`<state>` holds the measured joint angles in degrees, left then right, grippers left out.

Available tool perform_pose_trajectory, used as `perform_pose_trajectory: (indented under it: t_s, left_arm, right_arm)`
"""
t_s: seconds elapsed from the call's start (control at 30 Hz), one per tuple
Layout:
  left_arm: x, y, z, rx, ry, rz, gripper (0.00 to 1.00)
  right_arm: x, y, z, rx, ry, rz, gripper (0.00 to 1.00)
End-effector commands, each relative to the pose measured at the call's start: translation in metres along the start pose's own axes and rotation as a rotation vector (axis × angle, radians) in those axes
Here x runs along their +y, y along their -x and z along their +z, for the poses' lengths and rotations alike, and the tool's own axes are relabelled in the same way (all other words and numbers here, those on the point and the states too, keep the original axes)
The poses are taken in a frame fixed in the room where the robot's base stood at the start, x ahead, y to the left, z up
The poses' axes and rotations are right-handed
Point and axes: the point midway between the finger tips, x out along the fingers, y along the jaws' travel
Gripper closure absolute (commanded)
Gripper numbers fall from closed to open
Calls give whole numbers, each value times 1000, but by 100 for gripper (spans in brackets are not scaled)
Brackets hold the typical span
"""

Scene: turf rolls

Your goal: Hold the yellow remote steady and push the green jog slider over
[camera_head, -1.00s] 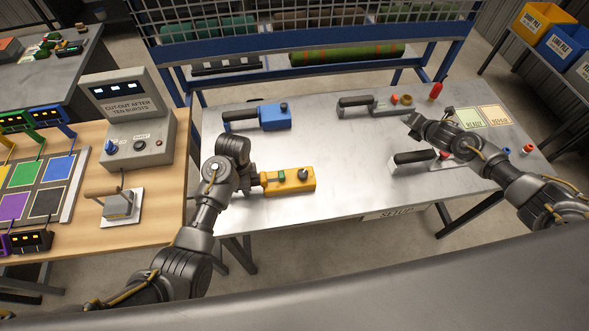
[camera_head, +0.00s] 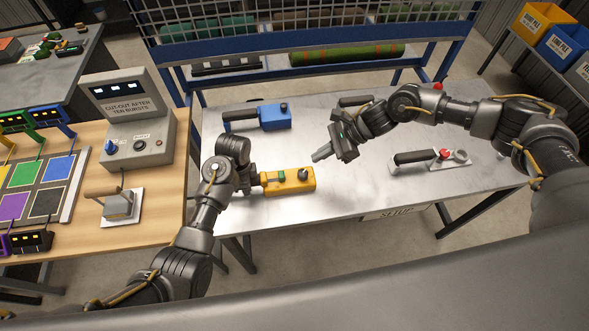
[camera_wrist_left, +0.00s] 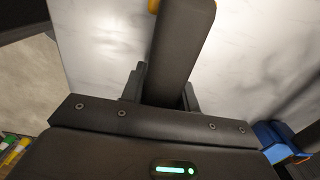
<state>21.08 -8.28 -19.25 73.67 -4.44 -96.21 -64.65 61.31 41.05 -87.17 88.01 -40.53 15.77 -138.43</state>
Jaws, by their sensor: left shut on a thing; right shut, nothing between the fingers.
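The yellow remote (camera_head: 290,187) lies on the metal table in the head view, with its dark handle to the left. The green jog slider (camera_head: 281,176) sits on its top face, near the left end, and a grey knob (camera_head: 303,174) stands near the right end. My left gripper (camera_head: 255,180) is shut on the remote's dark handle, which also shows between the fingers in the left wrist view (camera_wrist_left: 178,50). My right gripper (camera_head: 322,154) is shut and empty, above the table, up and to the right of the remote and apart from it.
A blue remote (camera_head: 274,116) lies behind the yellow one. A grey remote with a red button (camera_head: 443,156) lies to the right. The wooden bench (camera_head: 160,200) with a grey control box (camera_head: 135,140) is at left. The table's front middle is clear.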

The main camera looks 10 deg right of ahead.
Motion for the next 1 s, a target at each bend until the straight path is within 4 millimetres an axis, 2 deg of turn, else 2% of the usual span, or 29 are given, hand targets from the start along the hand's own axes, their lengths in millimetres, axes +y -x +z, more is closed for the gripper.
perform_pose_trajectory:
  t_s: [0.17,0.27,0.7,0.83,1.0]
  left_arm:
    - [2,-3,1,-2,2,5,100]
    - [2,-3,1,-2,3,5,100]
    - [2,-3,1,-2,4,6,100]
    - [2,-3,1,-2,4,6,100]
    - [2,-3,1,-2,4,6,100]
  right_arm:
    - [0,-3,0,-1,-2,-1,100]
    - [0,-11,0,-1,-3,1,100]
    - [0,-82,0,-1,-4,0,100]
    - [-1,-94,0,-1,-4,-2,100]
    - [-1,-100,0,-1,-3,-3,100]
